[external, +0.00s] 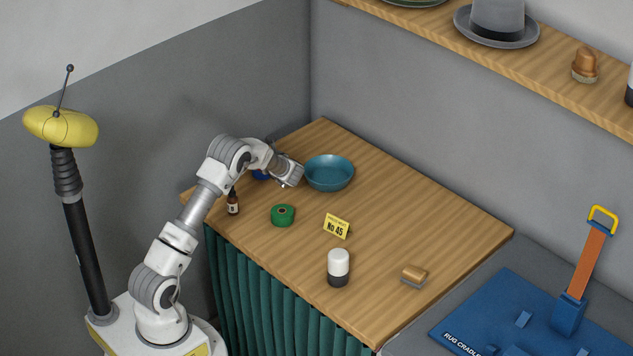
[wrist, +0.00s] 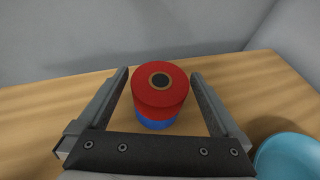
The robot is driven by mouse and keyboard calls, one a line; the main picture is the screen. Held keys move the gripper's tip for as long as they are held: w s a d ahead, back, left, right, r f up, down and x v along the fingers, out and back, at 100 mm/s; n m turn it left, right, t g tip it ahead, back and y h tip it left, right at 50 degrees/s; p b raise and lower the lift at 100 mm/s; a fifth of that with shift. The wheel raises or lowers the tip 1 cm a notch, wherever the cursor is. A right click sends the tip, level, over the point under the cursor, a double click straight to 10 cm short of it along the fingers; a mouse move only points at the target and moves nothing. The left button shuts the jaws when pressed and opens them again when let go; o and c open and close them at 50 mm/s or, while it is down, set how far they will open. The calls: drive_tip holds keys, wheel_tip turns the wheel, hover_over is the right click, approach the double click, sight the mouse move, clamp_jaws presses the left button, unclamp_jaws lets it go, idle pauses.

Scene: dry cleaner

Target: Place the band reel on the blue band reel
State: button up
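A red band reel (wrist: 160,84) with a dark centre hole sits upright on top of the blue band reel (wrist: 156,119) in the wrist view. The two look roughly lined up. My gripper (wrist: 159,72) is open, with one finger on each side of the red reel and a narrow gap visible at both sides. In the external view the blue reel (external: 260,175) shows only partly behind my arm, and the red reel is hidden there.
A teal bowl (external: 329,173) stands close right of my gripper. A green reel (external: 282,215), a small brown bottle (external: 233,204), a yellow number card (external: 336,226), a white-and-black container (external: 338,267) and a wood-backed brush (external: 413,275) stand nearer. The table's right part is clear.

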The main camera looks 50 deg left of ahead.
drive_tip(key=shift+r, duration=0.1)
drive_tip(key=shift+d+r, duration=0.2)
drive_tip(key=shift+d, duration=0.05)
drive_tip(key=p+v, duration=0.2)
drive_tip(key=v, duration=0.9)
drive_tip(key=s+d+r+n+g+h, duration=0.1)
drive_tip(key=s+d+r+n+h, duration=0.2)
drive_tip(key=s+r+n, duration=0.45)
drive_tip(key=s+d+r+n+g+h, duration=0.15)
drive_tip(key=s+d+r+n, duration=0.25)
drive_tip(key=s, duration=0.6)
drive_tip(key=s+d+r+n+t+h, duration=0.1)
drive_tip(key=s+d+n+t+h, duration=0.1)
drive_tip(key=s+d+n+h, duration=0.2)
drive_tip(key=s+d+r+n+t+h, duration=0.1)
drive_tip(key=s+d+n+h, duration=0.3)
drive_tip(key=s+d, duration=0.6)
drive_tip(key=s+n+t, duration=0.1)
drive_tip(key=s+n, duration=0.1)
drive_tip(key=s, duration=0.1)
drive_tip(key=shift+s+d+r, duration=0.35)
drive_tip(key=shift+s, duration=0.05)
drive_tip(key=shift+h, duration=0.25)
